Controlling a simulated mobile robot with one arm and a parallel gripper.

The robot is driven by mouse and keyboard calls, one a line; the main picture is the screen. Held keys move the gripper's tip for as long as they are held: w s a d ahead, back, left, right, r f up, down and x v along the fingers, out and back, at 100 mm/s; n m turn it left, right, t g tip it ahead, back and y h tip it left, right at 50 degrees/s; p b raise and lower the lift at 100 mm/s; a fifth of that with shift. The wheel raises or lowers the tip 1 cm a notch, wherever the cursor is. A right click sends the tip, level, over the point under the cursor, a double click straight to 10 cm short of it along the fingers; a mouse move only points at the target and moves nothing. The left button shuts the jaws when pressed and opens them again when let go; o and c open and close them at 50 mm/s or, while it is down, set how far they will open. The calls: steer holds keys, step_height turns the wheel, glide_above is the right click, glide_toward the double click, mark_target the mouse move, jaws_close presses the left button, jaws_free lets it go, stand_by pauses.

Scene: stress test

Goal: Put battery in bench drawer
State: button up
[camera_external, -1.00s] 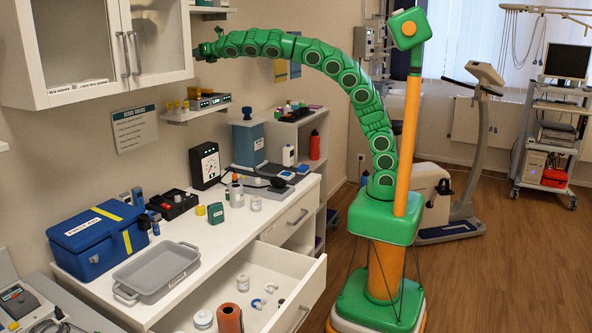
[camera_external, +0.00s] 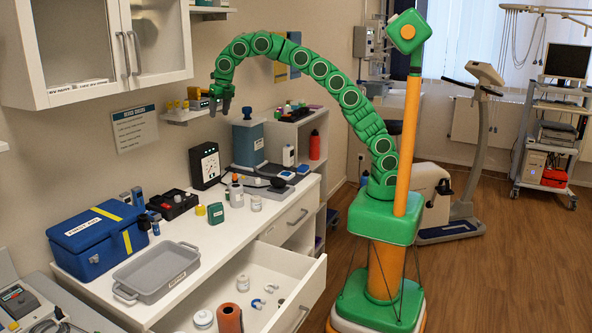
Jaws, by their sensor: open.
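My gripper (camera_external: 220,112) is open and empty. It points down in the air near the small wall shelf, above the back of the bench. The bench drawer (camera_external: 306,296) is pulled out at the front and holds white jars, an orange-brown roll and small bits. I cannot tell for sure which thing is the battery. Small candidates on the bench top are a dark blue upright piece (camera_external: 155,222) beside the blue box, a green block (camera_external: 215,213) and a yellow piece (camera_external: 200,210). My gripper is well above all of these and touches none.
A blue box with yellow straps (camera_external: 95,240) and a grey tray (camera_external: 158,270) stand on the left of the bench. A wall cabinet (camera_external: 95,50) hangs above left.

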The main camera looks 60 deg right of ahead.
steer(key=s+f+g, duration=0.2)
steer(key=s, duration=0.1)
glide_above(228, 195)
steer(key=d, duration=0.1)
steer(key=f, duration=2.5)
steer(key=shift+s+f, duration=0.3)
steer(key=shift+f, duration=0.05)
steer(key=shift+w+f, duration=0.2)
steer(key=shift+f, duration=1.1)
steer(key=shift+w+f, duration=0.25)
steer(key=shift+f, duration=1)
steer(key=shift+w+f, duration=0.2)
steer(key=shift+f, duration=1.1)
steer(key=shift+c, duration=0.3)
jaws_close()
steer(key=shift+r, duration=0.1)
